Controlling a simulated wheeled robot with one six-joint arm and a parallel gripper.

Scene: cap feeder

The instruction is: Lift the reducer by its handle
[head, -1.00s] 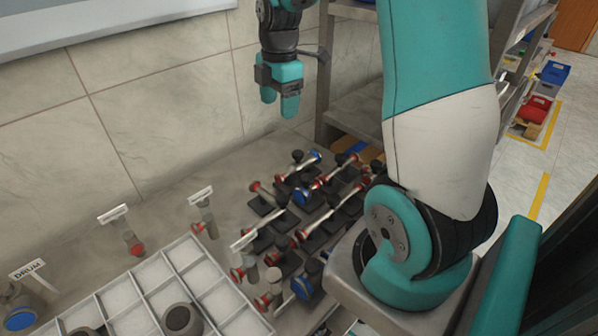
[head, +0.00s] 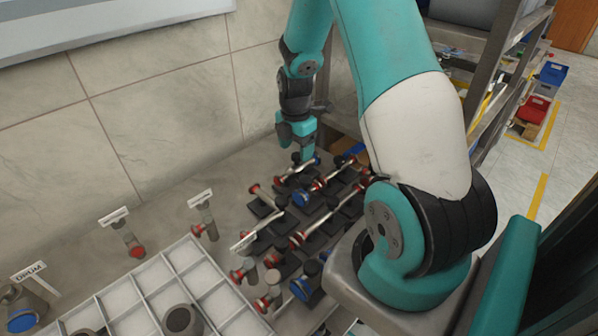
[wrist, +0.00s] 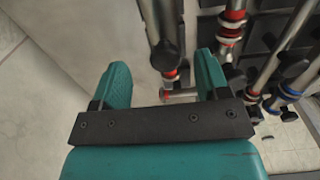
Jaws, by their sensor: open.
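Several metal pipe pieces with red or blue ends and black knob handles lie on black stands. I cannot tell for sure which one is the reducer; a silver piece (head: 297,172) with a red end lies directly below my gripper (head: 303,153). My gripper points down over the far end of the group. In the wrist view my gripper (wrist: 161,75) is open, its two teal fingers apart. A metal pipe with a red band (wrist: 168,75) shows between and beyond the fingertips. I cannot tell whether any finger touches a piece. The handle below is partly hidden by the fingers.
A white compartment tray (head: 150,278) stands at the front left. Labelled sample pieces stand around it, one marked DRUM (head: 28,272). More pieces on stands crowd close to the right of my gripper. A wall is behind, and a grey shelf (head: 515,60) stands at right.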

